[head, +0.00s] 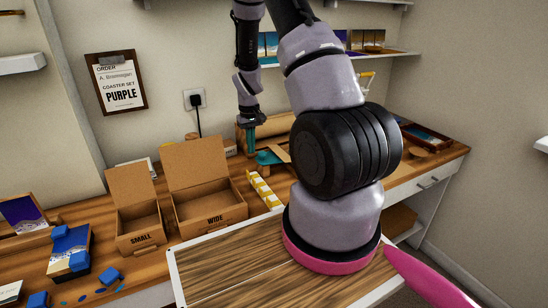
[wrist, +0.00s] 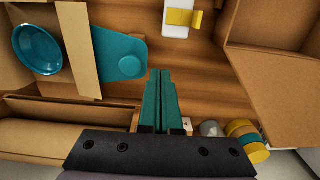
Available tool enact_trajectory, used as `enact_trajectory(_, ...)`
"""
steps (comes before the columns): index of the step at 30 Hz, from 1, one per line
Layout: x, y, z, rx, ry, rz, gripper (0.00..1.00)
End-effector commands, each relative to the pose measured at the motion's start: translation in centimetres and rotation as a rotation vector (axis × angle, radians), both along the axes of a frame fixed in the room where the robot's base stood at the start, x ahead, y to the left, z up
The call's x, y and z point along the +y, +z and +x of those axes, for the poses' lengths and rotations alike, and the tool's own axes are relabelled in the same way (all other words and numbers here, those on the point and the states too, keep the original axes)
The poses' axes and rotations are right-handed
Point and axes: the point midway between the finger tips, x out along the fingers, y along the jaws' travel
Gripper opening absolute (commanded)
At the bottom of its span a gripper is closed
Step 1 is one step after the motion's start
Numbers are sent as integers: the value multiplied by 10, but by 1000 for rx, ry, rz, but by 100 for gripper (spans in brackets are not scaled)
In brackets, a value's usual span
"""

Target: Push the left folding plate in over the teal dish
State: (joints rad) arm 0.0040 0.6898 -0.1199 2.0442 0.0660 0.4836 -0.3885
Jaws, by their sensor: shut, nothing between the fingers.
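The teal dish (wrist: 36,48) is round and sits at the left of the wrist view, on brown card. A flat teal plate with a round knob (wrist: 130,66), which I take for the left folding plate, lies beside it; it shows in the head view (head: 267,158). A tan card strip (wrist: 77,40) lies between dish and plate, across the plate's edge. The dish is hidden behind my arm in the head view. My gripper (wrist: 160,73) has teal fingers, shut and empty, just beside the plate's knob end; in the head view it points down (head: 250,152). Contact is unclear.
The open WIDE box (head: 208,188) and SMALL box (head: 138,212) stand left of the gripper. A white holder with yellow pieces (head: 263,190) is in front. A brown roll (wrist: 60,138) and several round tapes or jars (wrist: 245,138) lie close to the fingers.

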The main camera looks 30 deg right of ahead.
Motion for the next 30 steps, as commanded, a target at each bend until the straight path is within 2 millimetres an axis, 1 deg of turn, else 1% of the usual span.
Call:
enact_trajectory(8,0,-8,0,0,0,0,0)
enact_trajectory(22,0,-36,0,1,0,0,0)
enact_trajectory(30,0,-40,0,0,0,0,0)
